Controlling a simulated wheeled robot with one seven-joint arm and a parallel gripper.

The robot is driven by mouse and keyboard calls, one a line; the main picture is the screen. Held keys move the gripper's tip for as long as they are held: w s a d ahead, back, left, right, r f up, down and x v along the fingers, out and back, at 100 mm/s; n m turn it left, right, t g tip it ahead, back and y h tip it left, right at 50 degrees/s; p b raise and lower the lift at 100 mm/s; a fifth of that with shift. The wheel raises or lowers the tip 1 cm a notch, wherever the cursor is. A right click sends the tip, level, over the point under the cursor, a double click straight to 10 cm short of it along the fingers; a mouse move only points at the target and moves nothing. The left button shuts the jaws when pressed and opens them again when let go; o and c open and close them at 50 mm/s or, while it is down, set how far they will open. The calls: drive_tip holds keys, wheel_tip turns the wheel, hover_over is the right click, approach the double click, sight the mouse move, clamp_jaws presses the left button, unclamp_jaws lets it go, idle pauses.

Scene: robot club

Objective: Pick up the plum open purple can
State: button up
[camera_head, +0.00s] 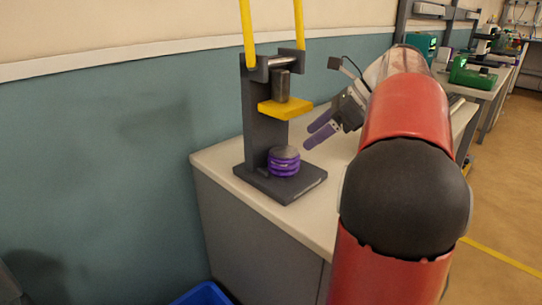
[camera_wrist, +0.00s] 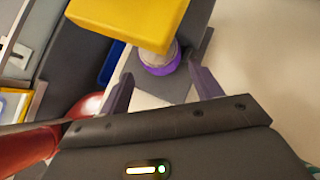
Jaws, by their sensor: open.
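The purple can (camera_head: 284,162) stands upright on the dark base plate of a press with a grey top showing and purple ridged sides. The press (camera_head: 252,120) has a yellow plate (camera_head: 285,108) above the can. My gripper (camera_head: 316,132) is open, to the right of the can and somewhat above it, apart from it. In the wrist view, the can (camera_wrist: 160,62) shows between and beyond the two purple-grey fingers of my gripper (camera_wrist: 160,88). The yellow plate (camera_wrist: 130,20) hides part of the can there.
The press stands on a pale worktop (camera_head: 222,158) against the wall. Two yellow bars (camera_head: 249,35) rise from its top. A blue bin (camera_head: 203,293) sits on the floor below. Green equipment (camera_head: 471,75) stands on farther benches. Worktop right of the press looks clear.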

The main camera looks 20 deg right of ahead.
sight(286, 152)
drive_tip(key=b+x, duration=0.1)
drive_tip(key=x, duration=0.6)
drive_tip(key=shift+w+a+f, duration=0.15)
drive_tip(key=shift+a, duration=0.25)
drive_tip(key=shift+c, duration=0.2)
drive_tip(key=c, duration=0.6)
drive_tip(key=shift+c, duration=0.2)
